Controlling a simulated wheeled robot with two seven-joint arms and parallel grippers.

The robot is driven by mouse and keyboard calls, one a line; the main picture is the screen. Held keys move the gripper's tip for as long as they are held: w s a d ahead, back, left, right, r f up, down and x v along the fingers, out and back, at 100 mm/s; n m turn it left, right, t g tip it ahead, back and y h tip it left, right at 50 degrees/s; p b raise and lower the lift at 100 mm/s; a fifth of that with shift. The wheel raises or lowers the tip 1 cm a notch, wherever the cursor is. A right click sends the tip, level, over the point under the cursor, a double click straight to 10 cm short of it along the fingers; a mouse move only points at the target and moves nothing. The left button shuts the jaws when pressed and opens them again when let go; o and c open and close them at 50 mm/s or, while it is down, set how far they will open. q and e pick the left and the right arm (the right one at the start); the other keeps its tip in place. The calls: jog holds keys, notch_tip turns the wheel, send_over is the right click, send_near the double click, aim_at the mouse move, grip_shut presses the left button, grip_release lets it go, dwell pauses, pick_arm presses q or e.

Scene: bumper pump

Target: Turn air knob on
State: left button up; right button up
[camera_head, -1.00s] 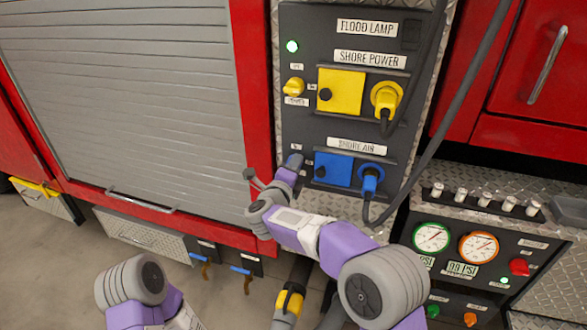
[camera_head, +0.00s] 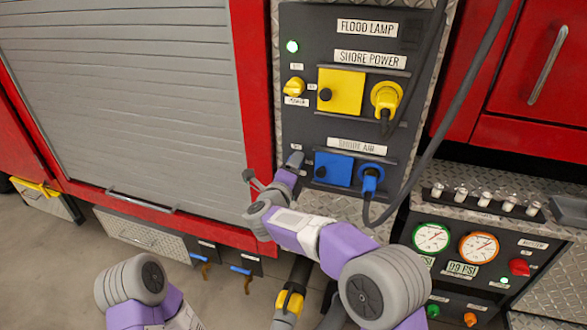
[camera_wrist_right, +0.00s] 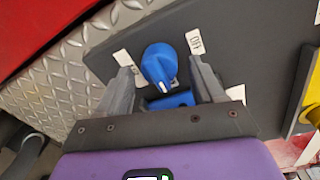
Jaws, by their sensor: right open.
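The blue air knob (camera_wrist_right: 158,62) shows in the right wrist view, with a white mark on its near end and a small white label on either side. My right gripper (camera_wrist_right: 161,78) is open, with one finger on each side of the knob; I cannot tell whether either finger touches it. In the head view my right gripper (camera_head: 293,161) is at the left edge of the SHORE AIR section (camera_head: 356,145) and hides the knob. My left arm shows at the lower left, but its gripper is out of view.
A blue cover (camera_head: 333,168) and a blue plug (camera_head: 370,180) with a hanging hose are right of my right gripper. A yellow knob (camera_head: 293,87) and yellow cover (camera_head: 340,91) sit above. Gauges (camera_head: 431,237) are at the lower right. A grey shutter (camera_head: 130,95) is left.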

pick_arm(q)
jog(key=shift+r+p, duration=0.55)
pick_arm(e)
jog(key=v, duration=0.7)
pick_arm(q)
jog(key=shift+s, duration=0.1)
pick_arm(e)
jog(key=shift+s, duration=0.15)
